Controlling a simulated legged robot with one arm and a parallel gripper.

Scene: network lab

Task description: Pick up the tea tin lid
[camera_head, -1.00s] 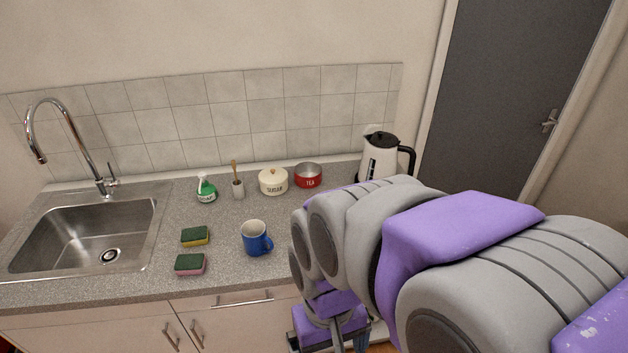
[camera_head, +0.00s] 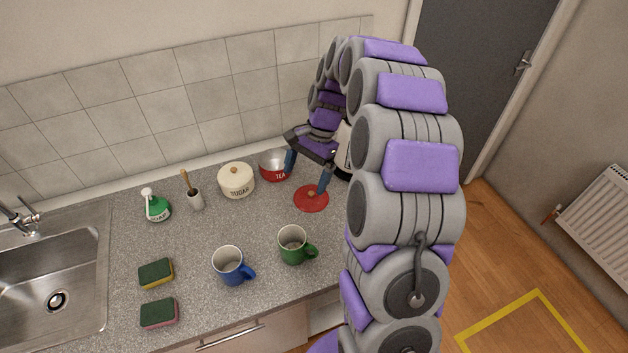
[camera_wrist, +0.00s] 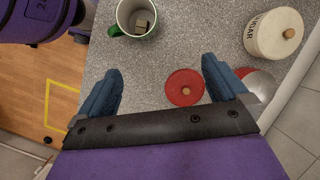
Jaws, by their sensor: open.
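The red tea tin lid (camera_head: 311,198), a flat disc with a small wooden knob, lies on the grey speckled worktop. It also shows in the wrist view (camera_wrist: 184,88), between and beyond my fingers. The red tea tin (camera_head: 272,166) stands open behind it to the left, against the sugar tin's right side in the picture; one finger partly covers it in the wrist view. My gripper (camera_head: 306,180) is open and empty above the worktop, with one finger near the tin and the other near the lid. In the wrist view, my blue fingertips (camera_wrist: 162,78) are wide apart.
A green mug (camera_head: 293,246) and blue mug (camera_head: 229,266) stand in front. Two sponges (camera_head: 156,274) lie near the sink (camera_head: 75,250). The kettle (camera_head: 343,150) is mostly hidden behind my arm.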

